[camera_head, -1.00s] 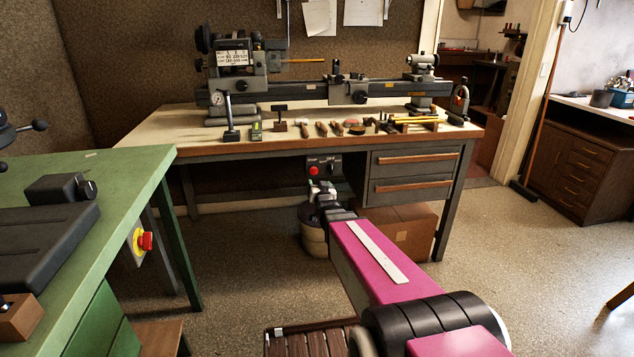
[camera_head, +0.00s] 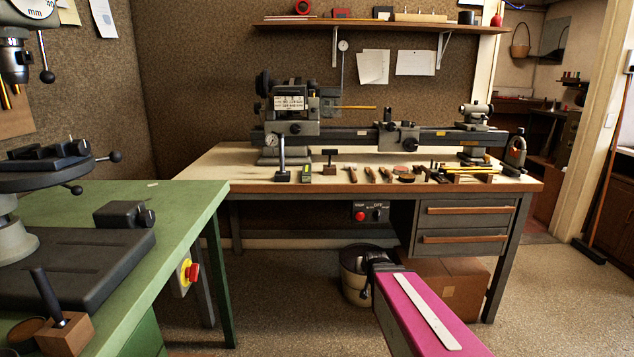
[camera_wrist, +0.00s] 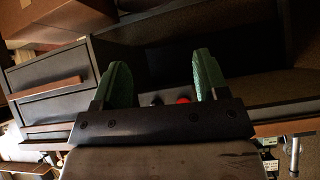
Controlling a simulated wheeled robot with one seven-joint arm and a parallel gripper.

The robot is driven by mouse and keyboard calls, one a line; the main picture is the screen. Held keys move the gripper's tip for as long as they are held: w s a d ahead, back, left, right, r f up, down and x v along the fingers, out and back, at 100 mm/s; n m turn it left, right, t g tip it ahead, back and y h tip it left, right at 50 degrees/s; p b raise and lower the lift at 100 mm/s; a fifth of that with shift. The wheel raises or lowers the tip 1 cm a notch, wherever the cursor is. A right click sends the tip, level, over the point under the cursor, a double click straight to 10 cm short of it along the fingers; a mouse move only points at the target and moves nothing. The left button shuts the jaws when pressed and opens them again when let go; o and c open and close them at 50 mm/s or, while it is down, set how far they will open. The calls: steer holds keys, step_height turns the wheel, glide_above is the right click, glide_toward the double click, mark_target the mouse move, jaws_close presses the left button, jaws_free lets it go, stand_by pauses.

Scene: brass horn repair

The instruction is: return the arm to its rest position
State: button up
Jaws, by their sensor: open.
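My arm (camera_head: 425,315), with a magenta link, reaches up from the lower right in the head view toward the front of the lathe bench (camera_head: 235,180). Its far end is dark and foreshortened, and my gripper cannot be made out clearly there. In the wrist view my gripper (camera_wrist: 162,75) has two green fingers spread wide apart. Nothing is between them. The red button (camera_wrist: 183,100) of the bench's switch box shows beyond them, in the gap; it also shows in the head view (camera_head: 360,216).
A green table (camera_head: 190,215) with a drill press stands at left, a red stop button (camera_head: 192,272) on its side. A bin (camera_head: 355,275) and a cardboard box (camera_head: 450,280) sit under the lathe bench. Floor (camera_head: 280,300) is open between the green table and my arm.

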steer(key=s+f+n+g, duration=0.1)
steer(key=s+f+g, duration=0.3)
steer(key=s+g, duration=0.5)
steer(key=s, duration=0.7)
steer(key=shift+s, duration=0.3)
